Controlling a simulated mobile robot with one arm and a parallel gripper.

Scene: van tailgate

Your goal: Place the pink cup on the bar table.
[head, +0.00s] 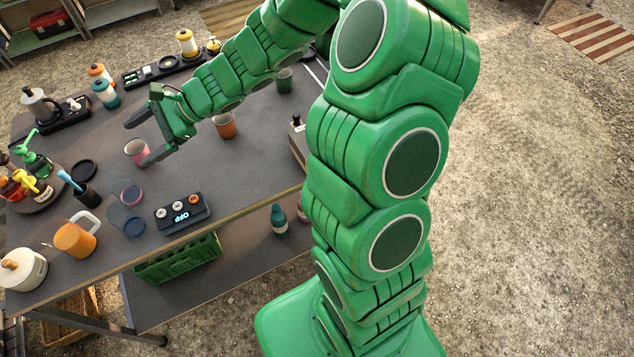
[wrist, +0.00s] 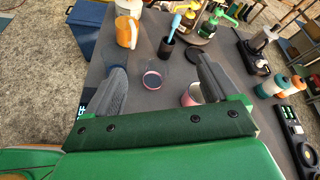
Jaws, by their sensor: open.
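The pink cup (head: 135,147) stands upright on a grey-topped table (head: 262,150). My gripper (head: 136,142) is open above the table, with its jaws spread near the cup. In the wrist view the pink cup (wrist: 187,97) shows beside and partly behind the right finger, off the middle of the gap between the fingers (wrist: 162,72). The cup does not look gripped. I cannot tell whether a finger touches it. No other table is clearly recognisable as the bar table.
Clear glasses (head: 126,221) and a control box (head: 182,212) stand in front of the cup. An orange cup (head: 226,130) and a green cup (head: 284,84) stand to its right.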

